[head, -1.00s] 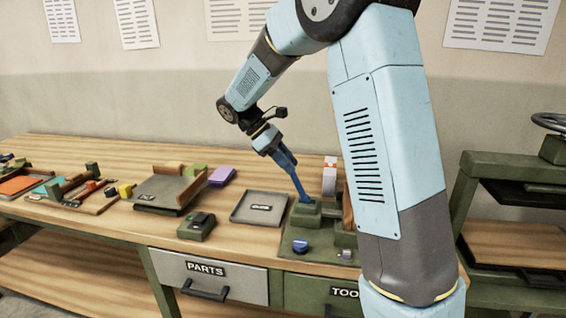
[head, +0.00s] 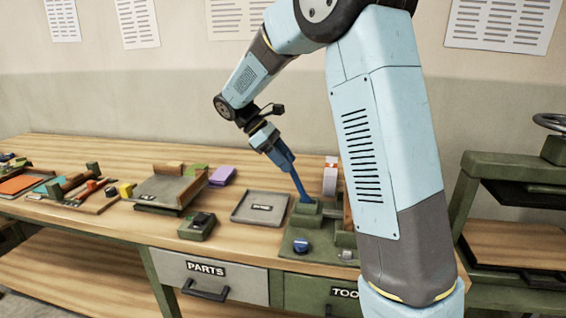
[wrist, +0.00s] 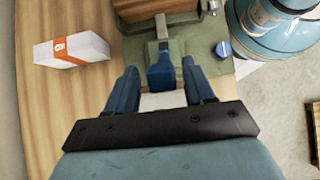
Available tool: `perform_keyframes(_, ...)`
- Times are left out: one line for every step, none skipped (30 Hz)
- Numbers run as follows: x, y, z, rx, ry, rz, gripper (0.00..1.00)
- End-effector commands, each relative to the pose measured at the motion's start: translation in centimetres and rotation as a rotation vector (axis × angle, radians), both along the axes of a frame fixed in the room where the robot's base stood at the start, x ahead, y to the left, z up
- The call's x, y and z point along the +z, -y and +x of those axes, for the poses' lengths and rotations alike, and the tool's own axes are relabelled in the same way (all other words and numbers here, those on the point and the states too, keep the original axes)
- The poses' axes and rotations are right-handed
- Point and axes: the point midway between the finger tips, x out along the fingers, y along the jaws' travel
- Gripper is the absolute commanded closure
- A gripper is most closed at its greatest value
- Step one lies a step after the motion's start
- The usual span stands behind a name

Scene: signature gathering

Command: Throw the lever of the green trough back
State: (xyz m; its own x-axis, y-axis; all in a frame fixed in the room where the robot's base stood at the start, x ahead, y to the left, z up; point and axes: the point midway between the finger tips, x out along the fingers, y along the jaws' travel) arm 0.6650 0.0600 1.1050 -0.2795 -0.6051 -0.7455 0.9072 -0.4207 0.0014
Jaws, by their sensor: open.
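The green trough (head: 303,217) stands on a green base near the front of the bench, behind the tools drawer; the base also shows in the wrist view (wrist: 178,46). Its lever has a blue grip (wrist: 160,72), which lies between my two blue fingers in the wrist view. My gripper (wrist: 158,84) is open, with a gap visible on both sides of the grip. In the head view my gripper (head: 285,160) points down at the trough; fingers and lever are both blue there and hard to tell apart.
A blue knob (head: 301,245) sits on the base in front of the trough. A white box with an orange band (wrist: 72,49) stands nearby. My arm hides the bench to the right.

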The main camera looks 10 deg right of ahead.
Motion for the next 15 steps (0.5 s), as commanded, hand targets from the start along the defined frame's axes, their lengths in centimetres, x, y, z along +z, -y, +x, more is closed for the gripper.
perform_keyframes(0.5, -0.5, 0.2, 0.001, 0.001, 0.001, 0.47)
perform_keyframes(0.9, -0.8, 0.4, 0.001, 0.001, 0.001, 0.47)
perform_keyframes(1.4, -1.2, 0.6, 0.001, 0.002, 0.001, 0.47)
perform_keyframes(1.8, -1.6, 0.8, 0.001, 0.002, 0.001, 0.47)
perform_keyframes(2.3, -1.9, 1.0, 0.001, 0.002, 0.001, 0.47)
perform_keyframes(2.9, -2.4, 1.2, 0.001, 0.002, 0.001, 0.47)
perform_keyframes(3.3, -2.8, 1.4, 0.001, 0.002, 0.001, 0.47)
perform_keyframes(3.7, -3.1, 1.6, 0.002, 0.003, 0.001, 0.47)
perform_keyframes(4.3, -3.6, 1.9, 0.002, 0.003, 0.001, 0.47)
perform_keyframes(4.8, -4.0, 2.1, 0.003, 0.002, 0.001, 0.47)
perform_keyframes(5.2, -4.3, 2.2, 0.003, 0.002, 0.001, 0.47)
perform_keyframes(5.7, -4.8, 2.5, 0.002, 0.002, 0.001, 0.47)
perform_keyframes(6.1, -5.1, 2.7, 0.001, 0.002, 0.001, 0.47)
perform_keyframes(6.5, -5.4, 2.8, 0.002, 0.001, 0.001, 0.47)
perform_keyframes(7.0, -5.8, 3.0, 0.001, 0.002, 0.001, 0.47)
